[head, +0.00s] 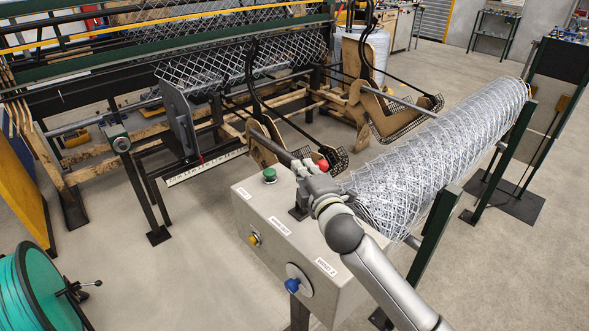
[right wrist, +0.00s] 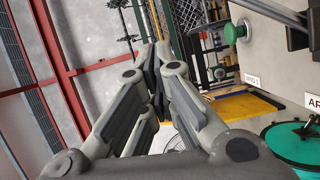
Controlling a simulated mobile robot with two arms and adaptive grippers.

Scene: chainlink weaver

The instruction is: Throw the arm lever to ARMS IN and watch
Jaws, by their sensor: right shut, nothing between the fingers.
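The control box (head: 300,250) is a light grey cabinet with labels, in the lower middle of the head view. A red ball knob (head: 323,165), seemingly the arm lever's, shows at the far edge of my right gripper. A black base (head: 298,212) sits on the box top below it; the shaft between is mostly hidden. My right gripper (head: 303,168) is shut and empty, above the box beside the red knob; I cannot tell whether it touches. In the right wrist view its fingertips (right wrist: 158,65) are together. The label starting "AR" (right wrist: 313,104) is cut off. My left gripper is out of view.
The box carries a green button (head: 270,175), a yellow knob (head: 255,239) and a blue knob (head: 292,285). A mesh roll (head: 440,150) lies close on the right. The weaving machine's mesh-ended arms (head: 400,115) stand behind. A green reel (head: 40,285) is at lower left.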

